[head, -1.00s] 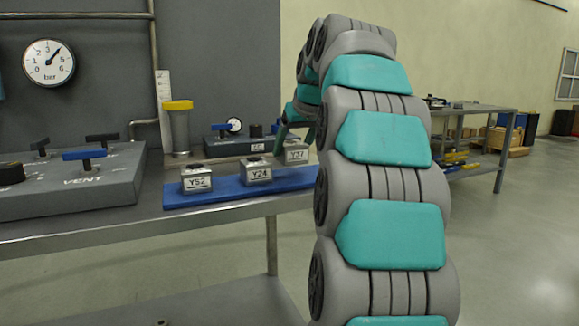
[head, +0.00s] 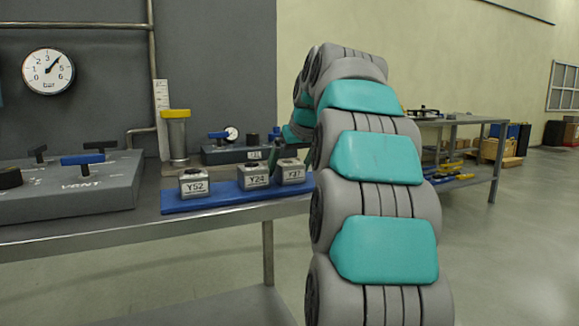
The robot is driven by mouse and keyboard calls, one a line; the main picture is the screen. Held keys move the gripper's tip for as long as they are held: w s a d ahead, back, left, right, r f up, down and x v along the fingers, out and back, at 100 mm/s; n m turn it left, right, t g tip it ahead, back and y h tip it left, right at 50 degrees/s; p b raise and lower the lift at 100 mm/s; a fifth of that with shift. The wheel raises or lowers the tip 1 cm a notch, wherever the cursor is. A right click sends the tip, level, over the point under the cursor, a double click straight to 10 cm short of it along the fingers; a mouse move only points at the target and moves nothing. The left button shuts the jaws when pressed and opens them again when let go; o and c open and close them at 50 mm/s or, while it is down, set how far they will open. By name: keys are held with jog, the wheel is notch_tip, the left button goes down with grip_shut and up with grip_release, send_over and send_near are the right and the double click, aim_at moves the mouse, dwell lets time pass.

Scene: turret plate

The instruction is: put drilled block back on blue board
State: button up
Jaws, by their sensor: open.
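The blue board (head: 228,198) lies along the front of the metal bench. Three small grey metal blocks with dark tops stand on it: Y52 (head: 194,187) at the left, Y24 (head: 253,181) in the middle and Y37 (head: 291,176) at the right end. Y37 stands upright close beside Y24; I cannot tell whether they touch. Which block is drilled is too small to tell. My gripper (head: 283,153) is open, just above and behind the blocks at the right end, partly hidden by my arm.
A grey VENT panel (head: 75,192) with handles stands at the left. A yellow-capped cylinder (head: 176,135) and a dark box with a blue handle (head: 222,153) stand behind the board. Another bench (head: 460,120) stands at the back right, with open floor before it.

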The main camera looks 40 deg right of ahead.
jog(key=shift+r, duration=0.25)
jog(key=v, duration=1.1)
jog(key=shift+s+r, duration=0.2)
jog(key=shift+s, duration=0.1)
jog(key=shift+a, duration=0.15)
